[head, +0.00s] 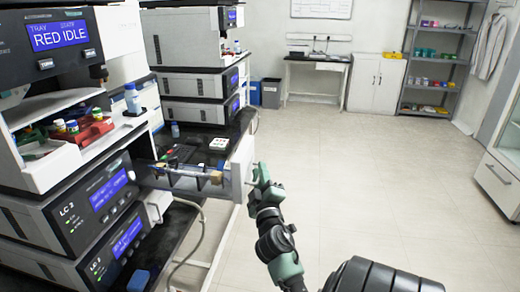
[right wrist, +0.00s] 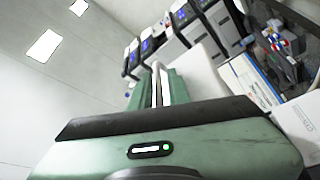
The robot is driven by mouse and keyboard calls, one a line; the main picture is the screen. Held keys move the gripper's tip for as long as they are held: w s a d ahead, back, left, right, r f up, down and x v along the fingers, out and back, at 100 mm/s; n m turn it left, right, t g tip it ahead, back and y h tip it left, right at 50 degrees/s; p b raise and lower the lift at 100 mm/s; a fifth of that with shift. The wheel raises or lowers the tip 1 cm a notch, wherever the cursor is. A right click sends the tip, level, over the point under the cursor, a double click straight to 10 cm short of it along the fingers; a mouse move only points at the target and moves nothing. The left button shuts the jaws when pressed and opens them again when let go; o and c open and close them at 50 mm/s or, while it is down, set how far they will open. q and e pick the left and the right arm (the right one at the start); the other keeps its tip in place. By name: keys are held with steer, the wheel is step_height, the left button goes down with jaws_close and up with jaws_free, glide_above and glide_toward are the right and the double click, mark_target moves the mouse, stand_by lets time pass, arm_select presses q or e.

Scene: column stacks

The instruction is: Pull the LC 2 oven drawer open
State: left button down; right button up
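The LC 2 module (head: 70,214) is a dark-fronted unit with a blue display, low in the left stack in the head view. Its oven drawer (head: 240,167) stands out to the right, with a pale front panel and an open interior holding a metal rod and a tan part. My right gripper (head: 257,177) is at the outer face of that panel. My left gripper is not in view.
A red vial tray (head: 88,133) and a bottle (head: 132,98) sit on the stack above the drawer. Another instrument stack (head: 195,85) stands behind. A hose (head: 198,235) hangs by the bench edge. The floor (head: 350,170) to the right is clear.

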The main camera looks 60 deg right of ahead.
steer(key=b+v, duration=0.1)
steer(key=v, duration=0.6)
steer(key=shift+b, duration=0.35)
steer(key=shift+f, duration=0.1)
